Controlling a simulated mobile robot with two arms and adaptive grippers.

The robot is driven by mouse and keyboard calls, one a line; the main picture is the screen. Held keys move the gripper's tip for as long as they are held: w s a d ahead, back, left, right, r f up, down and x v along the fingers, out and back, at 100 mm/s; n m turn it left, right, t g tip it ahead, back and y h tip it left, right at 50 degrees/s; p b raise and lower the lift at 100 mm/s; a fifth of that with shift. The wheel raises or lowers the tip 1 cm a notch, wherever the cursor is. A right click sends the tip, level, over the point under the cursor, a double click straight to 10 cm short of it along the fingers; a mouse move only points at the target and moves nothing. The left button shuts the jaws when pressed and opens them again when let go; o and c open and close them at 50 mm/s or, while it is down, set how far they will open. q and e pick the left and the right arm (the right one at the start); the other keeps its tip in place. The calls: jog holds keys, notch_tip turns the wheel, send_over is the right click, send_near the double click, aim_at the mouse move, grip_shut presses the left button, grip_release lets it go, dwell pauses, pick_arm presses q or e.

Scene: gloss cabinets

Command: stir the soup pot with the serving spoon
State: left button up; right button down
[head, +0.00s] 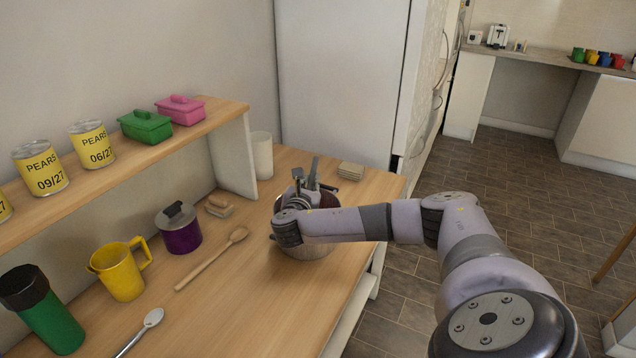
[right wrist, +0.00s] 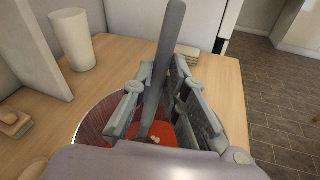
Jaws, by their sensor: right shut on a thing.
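The soup pot (head: 308,253) stands on the wooden counter, largely hidden behind my right arm in the head view. In the right wrist view the pot (right wrist: 95,122) is open, with red soup (right wrist: 163,132) inside. My right gripper (head: 308,190) is over the pot, pointing down. It is shut on the grey handle of the serving spoon (right wrist: 172,35), which stands nearly upright between the fingers. The handle's top (head: 313,168) also shows in the head view. The spoon's lower end is hidden, so I cannot tell how deep it sits. My left gripper is out of view.
A wooden spoon (head: 212,258), a purple lidded pot (head: 180,228), a yellow jug (head: 121,270), a green flask (head: 45,312) and a metal spoon (head: 140,333) lie left of the pot. A white cup (head: 262,155) and coasters (head: 351,171) stand behind. The front counter is clear.

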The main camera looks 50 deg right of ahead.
jog(key=p+v, duration=0.2)
jog(key=v, duration=0.1)
jog(key=shift+a, duration=0.15)
jog(key=d+p, duration=0.1)
jog(key=s+d, duration=0.1)
jog(key=shift+d+f+p, duration=0.2)
jog(key=shift+d+p, duration=0.1)
jog(key=shift+p, duration=0.1)
dwell(0.4)
dwell(0.4)
